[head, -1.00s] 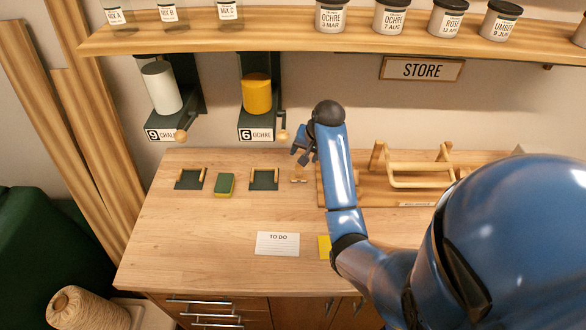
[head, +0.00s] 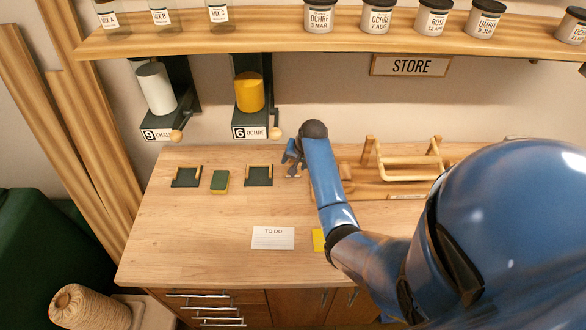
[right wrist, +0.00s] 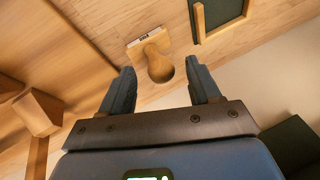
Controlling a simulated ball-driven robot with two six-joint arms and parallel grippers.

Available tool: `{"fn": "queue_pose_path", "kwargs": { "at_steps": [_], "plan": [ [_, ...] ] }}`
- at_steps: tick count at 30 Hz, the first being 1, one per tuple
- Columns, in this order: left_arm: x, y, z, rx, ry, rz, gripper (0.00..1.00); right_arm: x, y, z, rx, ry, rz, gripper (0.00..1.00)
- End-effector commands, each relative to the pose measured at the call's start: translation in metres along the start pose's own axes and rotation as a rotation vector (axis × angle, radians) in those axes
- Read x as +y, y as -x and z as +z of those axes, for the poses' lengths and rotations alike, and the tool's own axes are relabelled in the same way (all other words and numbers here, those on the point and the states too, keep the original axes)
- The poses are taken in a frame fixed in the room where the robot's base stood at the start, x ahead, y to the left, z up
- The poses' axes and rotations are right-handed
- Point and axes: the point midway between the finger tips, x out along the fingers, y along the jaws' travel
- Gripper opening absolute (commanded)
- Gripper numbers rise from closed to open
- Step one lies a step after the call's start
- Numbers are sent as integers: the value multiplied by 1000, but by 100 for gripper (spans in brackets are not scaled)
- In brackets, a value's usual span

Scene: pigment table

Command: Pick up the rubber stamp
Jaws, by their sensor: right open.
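The rubber stamp (right wrist: 160,66) lies in the right wrist view just beyond and between my right fingertips. It has a round wooden knob facing me and a wooden base with a pale label strip on its far edge. My right gripper (right wrist: 162,84) is open, with one finger on either side of the knob's line and a gap to each. In the head view my right gripper (head: 292,164) is low over the worktop and mostly hides the stamp. My left gripper is in neither view.
A dark green tray with wooden rails (head: 259,176) is left of the gripper, then a green-yellow sponge (head: 219,182) and another tray (head: 187,178). A wooden rack (head: 405,160) stands to the right.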

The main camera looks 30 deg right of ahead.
Motion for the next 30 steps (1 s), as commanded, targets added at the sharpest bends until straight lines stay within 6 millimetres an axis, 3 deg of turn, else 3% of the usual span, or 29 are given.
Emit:
{"fn": "queue_pose_path", "kwargs": {
  "at_steps": [10,22,30],
  "plan": [
    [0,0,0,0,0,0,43,0,-4,0,1,0,0,60],
    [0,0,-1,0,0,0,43,0,-4,0,2,0,0,0],
    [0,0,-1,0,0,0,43,0,-4,0,2,0,-1,0]
  ]
}}
